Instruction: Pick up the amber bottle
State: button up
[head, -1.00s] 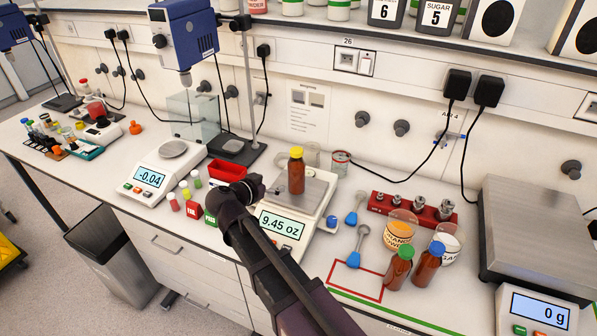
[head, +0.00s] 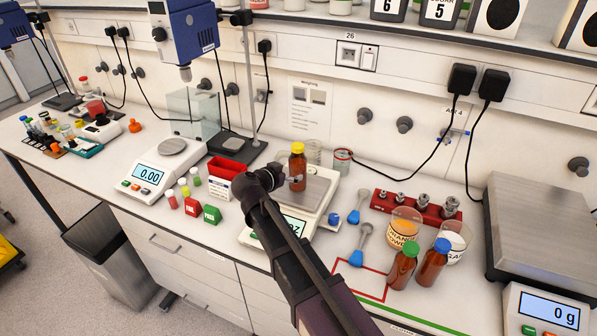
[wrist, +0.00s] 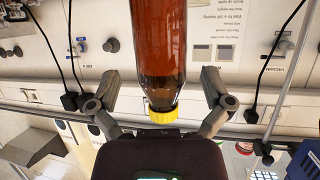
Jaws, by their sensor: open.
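An amber bottle with a yellow cap (head: 298,170) stands upright on the pan of a white scale (head: 318,183). My gripper (head: 280,180) is beside it at pan height, to its left in the head view. In the wrist view the amber bottle (wrist: 158,55) appears upside down between the two spread fingers of my gripper (wrist: 160,88), with a gap on each side. Two more amber bottles stand to the right, one with a green cap (head: 402,268) and one with a blue cap (head: 433,265). My arm hides part of the scale's display.
Glass beakers (head: 342,160) stand behind the scale. Blue scoops (head: 357,255), a red weight block (head: 415,208) and powder cups (head: 403,230) are to its right.

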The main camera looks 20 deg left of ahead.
aim_at(292, 162)
dwell(0.3)
jog(key=shift+b+x, duration=0.85)
jog(key=shift+x, duration=1.15)
jog(key=shift+w+d+f, duration=0.2)
jog(key=shift+w+f, duration=0.05)
jog(key=shift+w, duration=0.35)
jog(key=c, duration=1.1)
jog(key=shift+c, duration=0.2)
jog(key=shift+a+r, duration=0.1)
jog(key=shift+r, duration=0.1)
notch_tip(292, 162, up, 3)
jog(key=p, duration=0.3)
jog(key=s+a+r+p, duration=0.1)
jog(key=s, duration=1.5)
jog(key=shift+r+p, duration=0.3)
jog(key=shift+p, duration=0.1)
